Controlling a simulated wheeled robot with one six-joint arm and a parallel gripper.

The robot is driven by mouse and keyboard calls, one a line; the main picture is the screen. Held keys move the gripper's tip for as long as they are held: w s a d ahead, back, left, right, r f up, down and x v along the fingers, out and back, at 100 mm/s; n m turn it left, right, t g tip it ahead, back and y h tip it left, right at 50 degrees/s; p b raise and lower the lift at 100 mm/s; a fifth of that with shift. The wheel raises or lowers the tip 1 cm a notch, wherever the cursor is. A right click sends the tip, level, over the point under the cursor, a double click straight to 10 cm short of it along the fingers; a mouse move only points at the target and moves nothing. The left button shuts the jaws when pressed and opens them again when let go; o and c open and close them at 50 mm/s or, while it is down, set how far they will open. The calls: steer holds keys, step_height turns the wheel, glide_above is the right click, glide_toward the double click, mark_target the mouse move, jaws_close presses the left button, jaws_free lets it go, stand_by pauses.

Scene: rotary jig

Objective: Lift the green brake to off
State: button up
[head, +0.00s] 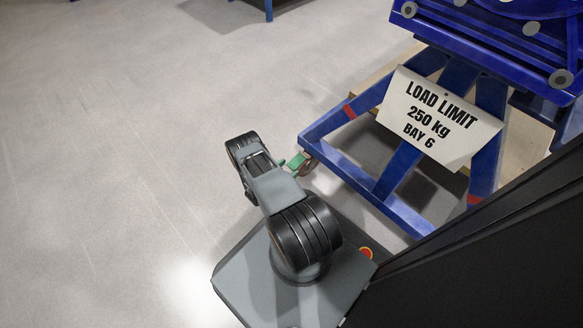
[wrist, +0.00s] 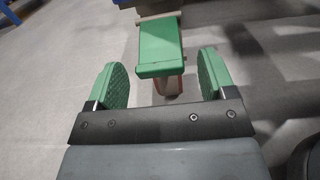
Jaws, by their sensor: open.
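The green brake (wrist: 160,45) is a flat green pedal over a caster in the wrist view. In the head view the brake (head: 298,161) shows as a small green piece at the near left corner of the blue frame. My gripper (wrist: 163,72) is open, with one green-padded finger on either side of the pedal's near end. A gap shows between the pedal and each finger, and I see no contact. Whether the pedal lies at finger height I cannot tell. In the head view my wrist mostly hides the gripper.
The caster wheel (wrist: 168,86) shows under the pedal. The blue frame (head: 345,165) carries a white load-limit sign (head: 437,117) and stands right of my arm. A dark panel (head: 480,255) fills the lower right. The grey floor (head: 110,150) to the left is clear.

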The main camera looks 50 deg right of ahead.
mark_target(297, 161)
steer(key=shift+d, duration=1.15)
